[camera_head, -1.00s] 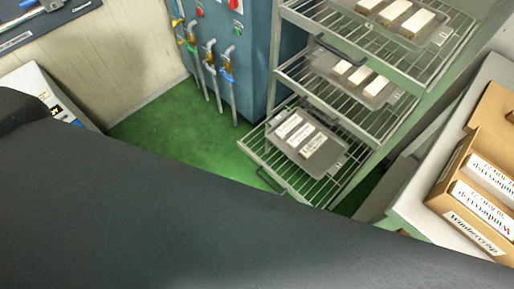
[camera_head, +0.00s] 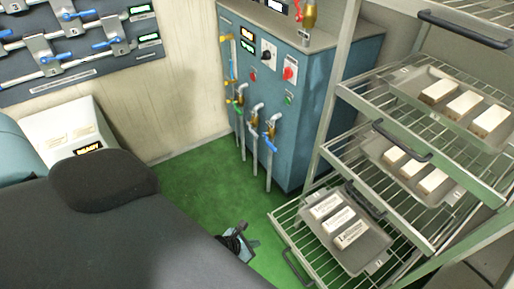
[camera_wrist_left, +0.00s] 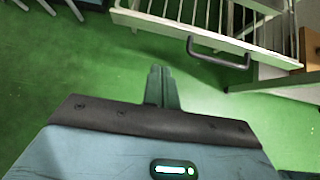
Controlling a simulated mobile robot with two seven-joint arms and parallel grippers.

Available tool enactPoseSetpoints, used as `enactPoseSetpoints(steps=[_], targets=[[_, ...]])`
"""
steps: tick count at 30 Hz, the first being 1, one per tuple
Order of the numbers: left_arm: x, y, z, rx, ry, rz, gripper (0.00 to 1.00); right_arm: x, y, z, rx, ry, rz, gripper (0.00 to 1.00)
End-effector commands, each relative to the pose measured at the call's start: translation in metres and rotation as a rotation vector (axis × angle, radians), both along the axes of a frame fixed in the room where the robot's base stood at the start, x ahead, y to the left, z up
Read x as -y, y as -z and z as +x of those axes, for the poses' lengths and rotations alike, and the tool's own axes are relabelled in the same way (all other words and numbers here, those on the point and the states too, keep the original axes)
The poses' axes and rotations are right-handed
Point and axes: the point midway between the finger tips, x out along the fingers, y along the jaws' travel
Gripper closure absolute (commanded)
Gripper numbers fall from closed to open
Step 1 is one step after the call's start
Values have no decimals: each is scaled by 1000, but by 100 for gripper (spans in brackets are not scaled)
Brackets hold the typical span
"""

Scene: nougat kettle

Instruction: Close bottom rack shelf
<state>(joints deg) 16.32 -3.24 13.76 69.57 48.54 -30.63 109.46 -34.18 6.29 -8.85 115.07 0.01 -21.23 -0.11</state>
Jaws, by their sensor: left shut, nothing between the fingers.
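The bottom rack shelf (camera_head: 283,232) is a wire shelf standing pulled out at the lower right of the head view. It carries a grey tray (camera_head: 352,262) with three wrapped bars. Its dark handle (camera_head: 296,270) is on the front edge. The shelf's front bar (camera_wrist_left: 170,22) and handle (camera_wrist_left: 218,60) also show at the top of the left wrist view. My left gripper (camera_head: 238,238) is left of the shelf front, apart from it, partly hidden by my dark arm. In the wrist view its fingers (camera_wrist_left: 160,72) are shut and empty, short of the handle. My right gripper is out of view.
Two upper rack shelves (camera_head: 330,152) hold trays with bars. A blue cabinet (camera_head: 315,70) with valves and pipes stands behind the bottom shelf. A white unit (camera_head: 68,125) is at the left. Green floor (camera_head: 195,190) is clear between them.

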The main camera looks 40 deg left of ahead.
Motion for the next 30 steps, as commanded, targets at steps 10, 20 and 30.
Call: enactPoseSetpoints(steps=[10, 20, 30], targets=[[12, 40, 29, -5, 0, -1, 100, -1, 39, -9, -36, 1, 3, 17], [24, 57, 63, 0, 2, -1, 100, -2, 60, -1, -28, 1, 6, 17], [32, 55, 87, -1, 1, 0, 100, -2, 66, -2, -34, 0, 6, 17]])
